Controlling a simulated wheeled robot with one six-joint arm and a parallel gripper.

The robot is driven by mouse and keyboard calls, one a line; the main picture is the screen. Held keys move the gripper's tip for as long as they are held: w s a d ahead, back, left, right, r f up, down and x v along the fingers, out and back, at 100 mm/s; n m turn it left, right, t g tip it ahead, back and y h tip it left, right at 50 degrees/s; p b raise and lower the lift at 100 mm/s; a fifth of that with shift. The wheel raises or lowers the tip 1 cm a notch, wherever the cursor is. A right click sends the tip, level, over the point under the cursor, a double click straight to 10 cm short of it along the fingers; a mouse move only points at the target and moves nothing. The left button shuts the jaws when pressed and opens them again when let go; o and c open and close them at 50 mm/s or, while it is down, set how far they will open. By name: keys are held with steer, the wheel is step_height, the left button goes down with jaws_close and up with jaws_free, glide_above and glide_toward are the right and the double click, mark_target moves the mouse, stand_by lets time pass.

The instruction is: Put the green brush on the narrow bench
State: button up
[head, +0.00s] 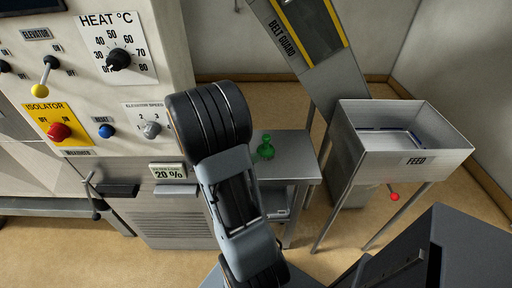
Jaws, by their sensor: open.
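A small green object (266,148), with a wide base and a narrower top, stands upright on a small grey metal table (301,169) beside the machine. It is the only green thing in view and may be the green brush, but it is too small to tell. My arm crosses the middle of the head view and hides the left part of this table. A low grey bench-like ledge (40,207) runs along the machine's front at the left; I cannot tell which surface is the narrow bench. My gripper is not in view.
The machine's control panel (100,110) stands at left, with handles (93,195) sticking out below. The FEED hopper (416,160) on thin legs stands at right, with a red knob (394,197). The sloping belt guard (305,60) rises behind. Bare floor shows between table and hopper.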

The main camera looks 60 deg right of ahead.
steer(key=shift+v, duration=1.55)
steer(key=a+r+m+t+y, duration=0.2)
steer(key=a+m+y, duration=0.4)
steer(key=a, duration=0.7)
steer(key=a+r+m+t+y, duration=0.3)
steer(key=a+m+t+y, duration=0.2)
steer(key=a, duration=0.9)
steer(key=m+y, duration=0.1)
steer(key=m, duration=0.2)
steer(key=shift+s+r+y, duration=0.2)
steer(key=shift+s+y, duration=0.05)
steer(key=shift+y, duration=0.15)
steer(key=shift+a, duration=0.1)
